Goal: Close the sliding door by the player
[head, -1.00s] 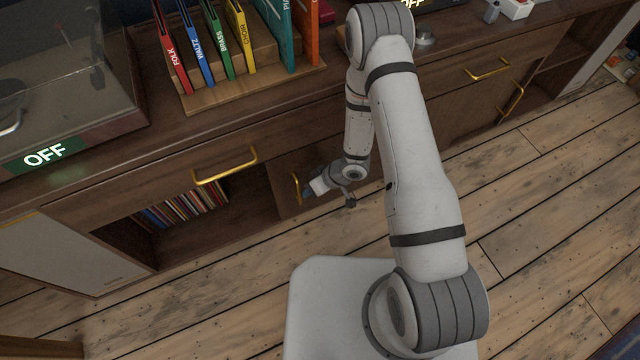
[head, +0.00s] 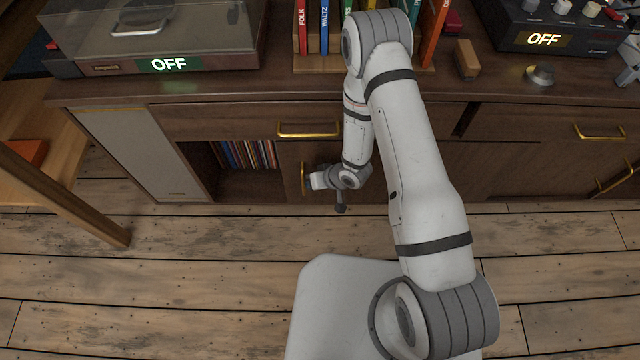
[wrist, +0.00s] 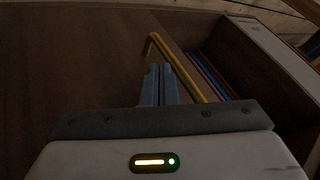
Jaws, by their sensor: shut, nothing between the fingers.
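The sliding door (head: 290,160) is a dark wood panel with a vertical brass handle (head: 304,180). It stands in the cabinet front, right of an open compartment (head: 230,186) holding a row of records (head: 245,154). The record player (head: 150,40) sits on the cabinet top at the left, with a lit OFF sign. My gripper (head: 312,181) is at the handle, on its right side. In the wrist view the closed fingers (wrist: 158,84) are beside the brass handle (wrist: 155,42), with the open compartment beyond it. I cannot tell whether they touch the handle.
A drawer with a brass handle (head: 308,129) is just above the door. A pale speaker panel (head: 140,155) is left of the opening. A wooden stool or table (head: 60,190) stands at the far left. The floor (head: 190,270) in front is clear.

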